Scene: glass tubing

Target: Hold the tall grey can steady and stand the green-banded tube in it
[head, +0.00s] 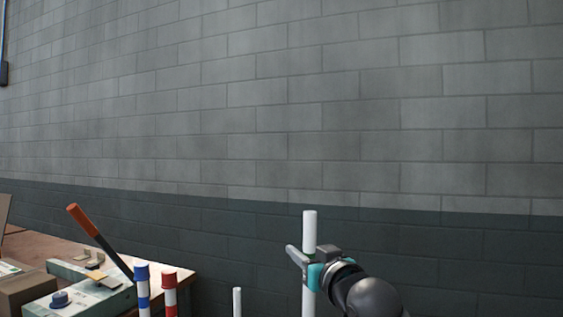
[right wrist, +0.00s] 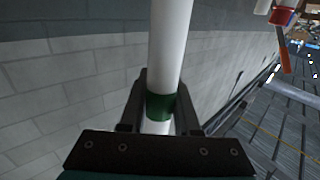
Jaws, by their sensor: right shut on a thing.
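The green-banded tube (head: 309,228) is long, white and upright in the head view; its lower end runs out of the picture. My right gripper (head: 306,258) is shut on it, well below its top end. In the right wrist view the tube (right wrist: 170,45) stands between the fingers of my right gripper (right wrist: 160,112), and its dark green band (right wrist: 160,107) sits at the fingers. The tall grey can does not show in either view. My left gripper is not in view.
At the lower left is a bench (head: 50,243) with a pale machine (head: 95,295) and its orange-handled lever (head: 85,222). A blue-banded tube (head: 142,292), a red-banded tube (head: 169,296) and a plain white tube (head: 237,302) stand nearby. A block wall (head: 350,120) is behind.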

